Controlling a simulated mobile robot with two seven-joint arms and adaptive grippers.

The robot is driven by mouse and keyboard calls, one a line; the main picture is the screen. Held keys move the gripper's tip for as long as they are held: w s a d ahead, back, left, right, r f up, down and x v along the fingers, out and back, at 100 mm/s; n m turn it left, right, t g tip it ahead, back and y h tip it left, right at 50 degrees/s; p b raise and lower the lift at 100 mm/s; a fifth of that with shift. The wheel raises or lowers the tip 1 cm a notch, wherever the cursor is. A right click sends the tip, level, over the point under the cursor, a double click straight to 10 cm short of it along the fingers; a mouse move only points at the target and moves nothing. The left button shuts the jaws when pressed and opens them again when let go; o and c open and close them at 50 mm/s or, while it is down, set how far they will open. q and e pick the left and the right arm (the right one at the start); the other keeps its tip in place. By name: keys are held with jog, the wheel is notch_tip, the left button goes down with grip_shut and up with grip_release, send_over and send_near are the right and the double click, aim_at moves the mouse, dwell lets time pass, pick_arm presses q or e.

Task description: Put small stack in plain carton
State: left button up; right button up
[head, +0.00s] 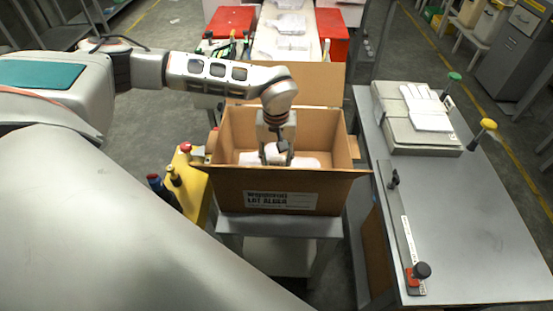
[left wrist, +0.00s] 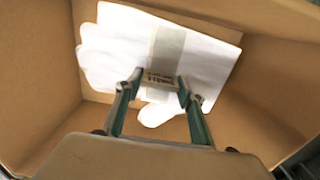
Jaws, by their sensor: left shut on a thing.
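The open cardboard carton (head: 230,188) stands on a small grey stand in the middle of the head view, its flaps folded out and a printed label on its front. My left gripper (head: 277,155) reaches down inside it. A small stack of white film gloves (left wrist: 115,50) with a pale paper band is in the carton, below the gripper in the left wrist view. The fingers of my left gripper (left wrist: 160,82) are shut on the banded edge of the stack. Whether the stack touches the carton floor is hard to tell. My right gripper is not in view.
A grey table (head: 460,230) at the right holds a sealing bar (head: 403,225) and a grey device with another white stack (head: 427,108) on it. A yellow control box (head: 190,185) is left of the carton. Red bins (head: 230,20) stand behind.

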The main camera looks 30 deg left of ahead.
pick_arm(q)
jog(key=shift+f+b, duration=1)
jog(key=shift+f, duration=1.85)
jog(key=o, duration=1.2)
jog(key=shift+r, duration=0.1)
notch_tip(320, 180, up, 12)
jog(key=shift+f, duration=0.1)
